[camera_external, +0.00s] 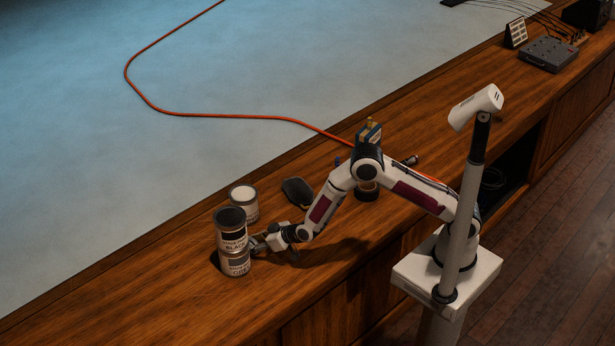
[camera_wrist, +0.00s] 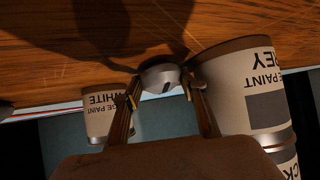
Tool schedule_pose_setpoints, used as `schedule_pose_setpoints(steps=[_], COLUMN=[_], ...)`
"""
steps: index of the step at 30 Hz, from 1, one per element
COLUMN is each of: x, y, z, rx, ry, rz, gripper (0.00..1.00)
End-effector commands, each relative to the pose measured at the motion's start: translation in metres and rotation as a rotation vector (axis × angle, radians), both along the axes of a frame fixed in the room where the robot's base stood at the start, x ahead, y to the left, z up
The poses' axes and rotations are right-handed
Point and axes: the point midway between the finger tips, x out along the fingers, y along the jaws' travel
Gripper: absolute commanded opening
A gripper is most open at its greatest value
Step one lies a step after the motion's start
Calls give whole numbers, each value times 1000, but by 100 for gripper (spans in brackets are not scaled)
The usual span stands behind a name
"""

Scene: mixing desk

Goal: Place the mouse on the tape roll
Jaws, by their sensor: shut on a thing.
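My gripper (camera_external: 262,243) is low over the desk, close beside the lower can of a stack of paint cans. In the wrist view, its two fingers (camera_wrist: 163,100) are shut on a rounded grey thing with a dark spot, which looks like the mouse (camera_wrist: 160,74). In the external view the mouse is hard to make out at the fingertips. A dark round thing (camera_external: 367,194) under my raised arm looks like the tape roll; my arm partly hides it.
A black paint can (camera_external: 231,219) stands on a grey one (camera_external: 236,264); the grey can also shows in the wrist view (camera_wrist: 235,85). A white can (camera_external: 244,203) stands behind. A dark oval object (camera_external: 297,191) and an orange cable (camera_external: 230,116) lie beyond my arm. The front-left desk is clear.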

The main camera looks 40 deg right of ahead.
Motion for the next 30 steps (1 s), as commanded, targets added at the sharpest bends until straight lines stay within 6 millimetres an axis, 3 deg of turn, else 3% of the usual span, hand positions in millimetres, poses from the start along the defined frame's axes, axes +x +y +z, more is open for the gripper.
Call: schedule_pose_setpoints(steps=[11, 30], x=[0, 1], y=[0, 0], z=[40, 152], rx=[2, 3], ry=[-1, -2], rz=[0, -3], gripper=[15, 15])
